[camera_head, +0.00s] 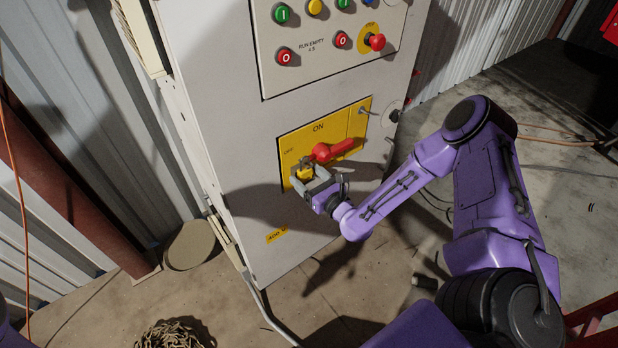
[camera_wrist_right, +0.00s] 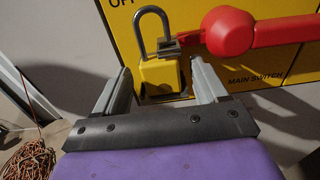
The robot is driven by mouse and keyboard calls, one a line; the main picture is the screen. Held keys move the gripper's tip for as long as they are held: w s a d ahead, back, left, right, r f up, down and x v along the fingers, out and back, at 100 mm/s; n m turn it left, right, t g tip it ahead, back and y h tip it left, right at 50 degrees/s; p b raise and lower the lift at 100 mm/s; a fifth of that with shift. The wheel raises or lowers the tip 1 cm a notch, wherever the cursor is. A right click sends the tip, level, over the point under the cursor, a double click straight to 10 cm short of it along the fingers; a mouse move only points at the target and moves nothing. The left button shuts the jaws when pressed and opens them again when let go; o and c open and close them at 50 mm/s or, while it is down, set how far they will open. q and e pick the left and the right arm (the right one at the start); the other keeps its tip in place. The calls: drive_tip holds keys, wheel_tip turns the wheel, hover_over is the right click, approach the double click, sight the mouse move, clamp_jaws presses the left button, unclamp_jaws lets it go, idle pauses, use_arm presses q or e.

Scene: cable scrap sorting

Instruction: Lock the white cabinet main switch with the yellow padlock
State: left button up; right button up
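The white cabinet (camera_head: 235,110) carries a yellow main switch panel (camera_head: 290,148) with a red handle (camera_head: 335,150). The handle also shows in the right wrist view (camera_wrist_right: 232,30), its round hub beside a small grey tab (camera_wrist_right: 170,44). The yellow padlock (camera_wrist_right: 161,74) is upright in front of the panel, its grey shackle (camera_wrist_right: 140,28) up and at the tab. Whether the shackle is closed is unclear. My right gripper (camera_wrist_right: 161,75) is open, a finger on each side of the padlock body with slim gaps. In the head view it (camera_head: 306,178) partly covers the padlock (camera_head: 305,171). My left gripper is not in view.
Above the panel is a control plate (camera_head: 330,60) with several buttons and a red emergency stop (camera_head: 375,42). A small knob (camera_head: 394,116) sticks out at the cabinet's right. A cable heap (camera_head: 175,335) lies on the floor. Floor to the right is mostly open.

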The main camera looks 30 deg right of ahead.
drive_tip(key=s, duration=1)
drive_tip(key=shift+s+d, duration=0.3)
drive_tip(key=shift+d, duration=0.15)
drive_tip(key=s+a+f+n+g+h, duration=0.1)
drive_tip(key=s+f+n+g, duration=0.3)
drive_tip(key=n, duration=0.4)
drive_tip(key=s+f+n+g+h, duration=0.1)
drive_tip(key=s+f+n+g, duration=0.15)
drive_tip(key=f+n, duration=0.45)
drive_tip(key=s+f+n+g+h, duration=0.1)
drive_tip(key=s+f+n+g, duration=0.1)
drive_tip(key=s+n, duration=0.2)
drive_tip(key=s+a+f+n+g, duration=0.1)
drive_tip(key=s+n+g, duration=0.2)
drive_tip(key=s+n, duration=0.2)
drive_tip(key=s+f+n+g+h, duration=0.1)
drive_tip(key=s+f+n+g, duration=0.1)
drive_tip(key=s, duration=0.5)
drive_tip(key=shift+a+f+n+g+h, duration=0.25)
drive_tip(key=shift+n+g, duration=0.3)
drive_tip(key=shift+n, duration=0.65)
